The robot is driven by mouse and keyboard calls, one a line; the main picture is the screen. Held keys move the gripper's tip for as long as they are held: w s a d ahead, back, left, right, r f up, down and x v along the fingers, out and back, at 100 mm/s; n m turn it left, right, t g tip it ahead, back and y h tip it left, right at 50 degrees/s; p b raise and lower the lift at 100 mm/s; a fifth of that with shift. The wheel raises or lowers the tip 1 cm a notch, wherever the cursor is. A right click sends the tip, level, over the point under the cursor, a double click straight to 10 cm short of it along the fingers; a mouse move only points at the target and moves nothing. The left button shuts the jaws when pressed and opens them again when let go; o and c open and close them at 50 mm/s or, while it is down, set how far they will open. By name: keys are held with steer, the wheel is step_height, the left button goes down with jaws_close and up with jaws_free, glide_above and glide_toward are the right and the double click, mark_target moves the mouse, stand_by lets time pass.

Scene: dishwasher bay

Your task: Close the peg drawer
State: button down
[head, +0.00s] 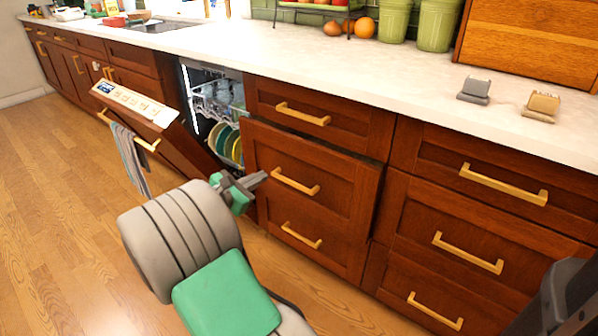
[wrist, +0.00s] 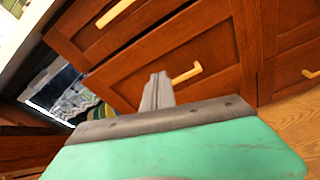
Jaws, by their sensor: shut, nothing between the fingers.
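The peg drawer (head: 335,213) is the wooden front under the top drawer, just right of the dishwasher. It stands out from the cabinet, with a dark gap along its top and its side showing at the right. Two brass handles are on its front; the upper handle (head: 295,182) is near my gripper. My gripper (head: 262,177) is shut and empty, in front of the left part of the drawer front. In the wrist view the shut fingers (wrist: 157,92) point at the drawer front (wrist: 218,92), left of a handle. I cannot tell whether they touch it. The drawer's inside is hidden.
The dishwasher door (head: 150,120) hangs partly open at the left, with a grey towel (head: 130,155) on its handle. Racks with dishes show inside. Other drawers (head: 470,215) at the right are shut. Wooden floor at the left is clear.

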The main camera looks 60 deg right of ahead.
steer(key=s+d+r+n+g+h, duration=0.1)
steer(key=s+d+r+n+h, duration=0.1)
steer(key=n, duration=0.1)
steer(key=p, duration=0.3)
glide_toward(307, 147)
steer(key=d+b, duration=0.1)
steer(key=d, duration=0.1)
steer(key=d+b, duration=0.2)
steer(key=d, duration=0.1)
steer(key=shift+s+d+f+b, duration=0.2)
steer(key=shift+s+d+b, duration=0.05)
steer(key=shift+d+b, duration=0.15)
steer(key=shift+d+r, duration=0.1)
steer(key=shift+d, duration=0.4)
